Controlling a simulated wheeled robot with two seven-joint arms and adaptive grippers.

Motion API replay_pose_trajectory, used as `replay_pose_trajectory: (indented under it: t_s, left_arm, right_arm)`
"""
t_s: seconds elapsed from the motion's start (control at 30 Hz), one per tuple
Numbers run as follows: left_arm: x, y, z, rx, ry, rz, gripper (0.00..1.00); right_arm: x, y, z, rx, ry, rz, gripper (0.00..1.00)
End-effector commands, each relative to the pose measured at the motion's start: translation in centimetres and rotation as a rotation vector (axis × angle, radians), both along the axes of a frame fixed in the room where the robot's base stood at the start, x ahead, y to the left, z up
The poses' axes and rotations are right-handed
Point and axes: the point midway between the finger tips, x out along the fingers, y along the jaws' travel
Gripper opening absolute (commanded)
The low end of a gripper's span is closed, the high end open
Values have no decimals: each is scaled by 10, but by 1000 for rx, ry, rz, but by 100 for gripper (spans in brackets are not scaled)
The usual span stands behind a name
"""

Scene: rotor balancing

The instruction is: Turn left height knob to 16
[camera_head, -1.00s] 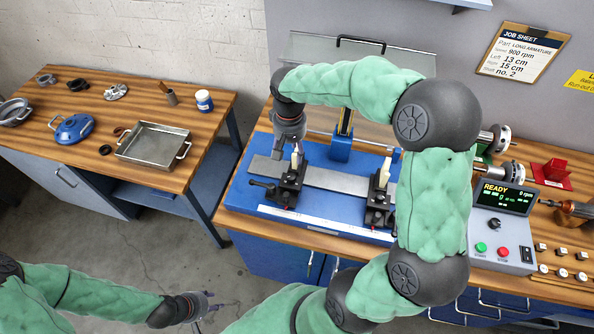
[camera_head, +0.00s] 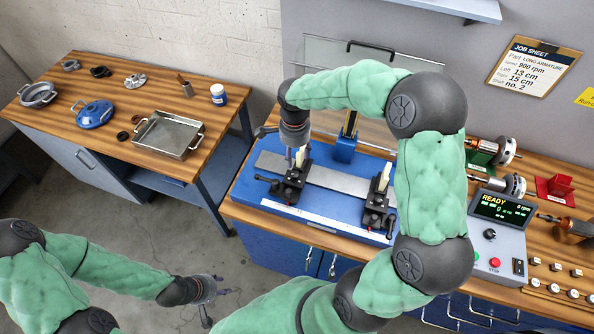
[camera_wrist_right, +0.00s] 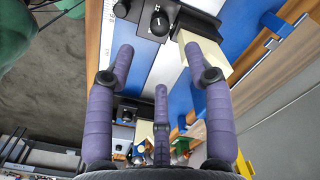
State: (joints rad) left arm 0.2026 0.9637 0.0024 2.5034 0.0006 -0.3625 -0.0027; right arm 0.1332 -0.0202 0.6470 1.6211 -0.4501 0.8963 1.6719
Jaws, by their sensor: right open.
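The left stand (camera_head: 293,183) is a black block with a cream top piece, on the blue base (camera_head: 320,207) of the balancing machine. The right wrist view shows a black knob (camera_wrist_right: 158,22) with a white pointer on a black block, beside a cream block (camera_wrist_right: 205,55). The number it points to is too small to read. My right gripper (camera_head: 288,150) is over the left stand with its fingers spread. In its wrist view the open fingers (camera_wrist_right: 158,62) hold nothing, and the knob lies beyond their tips. My left gripper (camera_head: 219,297) is spread and empty above the floor.
My right arm passes over the machine. A control box (camera_head: 500,235) reads READY. The job sheet (camera_head: 532,66) lists Left 13 cm, Right 15 cm. A side table (camera_head: 110,110) holds a tray (camera_head: 167,136).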

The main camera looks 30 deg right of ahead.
Motion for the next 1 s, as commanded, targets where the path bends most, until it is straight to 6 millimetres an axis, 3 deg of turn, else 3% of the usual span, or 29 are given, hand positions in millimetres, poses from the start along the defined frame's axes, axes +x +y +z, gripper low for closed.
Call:
replay_pose_trajectory:
  t_s: [0.6,1.0]
  left_arm:
    - [0,0,-4,0,0,0,40]
    - [0,0,-4,0,0,0,40]
  right_arm:
    - [-1,0,-93,1,2,3,53]
    - [-1,0,-105,1,0,3,53]
